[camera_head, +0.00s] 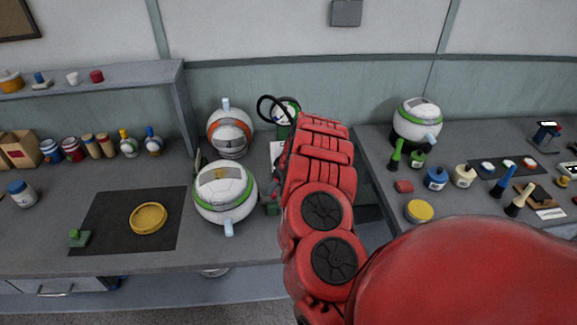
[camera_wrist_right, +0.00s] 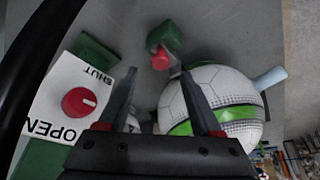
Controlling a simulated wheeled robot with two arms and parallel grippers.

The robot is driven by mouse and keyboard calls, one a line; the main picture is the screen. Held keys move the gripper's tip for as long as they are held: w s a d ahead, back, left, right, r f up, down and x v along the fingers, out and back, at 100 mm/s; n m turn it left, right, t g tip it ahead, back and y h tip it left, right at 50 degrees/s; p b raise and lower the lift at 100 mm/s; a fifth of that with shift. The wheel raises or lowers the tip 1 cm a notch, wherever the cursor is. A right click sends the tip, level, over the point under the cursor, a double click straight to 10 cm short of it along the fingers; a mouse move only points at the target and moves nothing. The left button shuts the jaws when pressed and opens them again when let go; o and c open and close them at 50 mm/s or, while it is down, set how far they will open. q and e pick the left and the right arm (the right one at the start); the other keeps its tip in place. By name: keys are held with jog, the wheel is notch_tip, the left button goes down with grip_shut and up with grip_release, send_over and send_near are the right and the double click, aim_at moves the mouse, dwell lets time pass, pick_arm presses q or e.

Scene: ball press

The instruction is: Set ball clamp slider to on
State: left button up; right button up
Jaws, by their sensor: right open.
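In the right wrist view, a red round knob (camera_wrist_right: 78,102) sits on a white plate (camera_wrist_right: 52,92) lettered SHUT and OPEN. A green block with a red-ended part (camera_wrist_right: 160,58) stands farther off. I cannot tell which of these is the ball clamp slider. A white ball with a green band (camera_wrist_right: 222,92) is beside the green block; it also shows in the head view (camera_head: 222,192). My right gripper (camera_wrist_right: 158,76) is open, its fingers apart over the bench between knob and ball. In the head view my red arm hides most of the press. My left gripper is not in view.
Another ball, with an orange band (camera_head: 229,134), stands behind. A dark mat (camera_head: 110,215) holds a yellow ring-shaped dish (camera_head: 148,218) and a small green piece (camera_head: 78,238). The right bench holds a ball (camera_head: 417,117), pots and tools. Bare bench lies around the mat.

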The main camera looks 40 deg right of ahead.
jog(key=p+v, duration=1.1)
jog(key=v, duration=0.1)
jog(key=shift+s+r+p, duration=0.2)
jog(key=shift+r+p, duration=0.1)
jog(key=shift+r, duration=0.05)
jog(key=shift+f, duration=0.1)
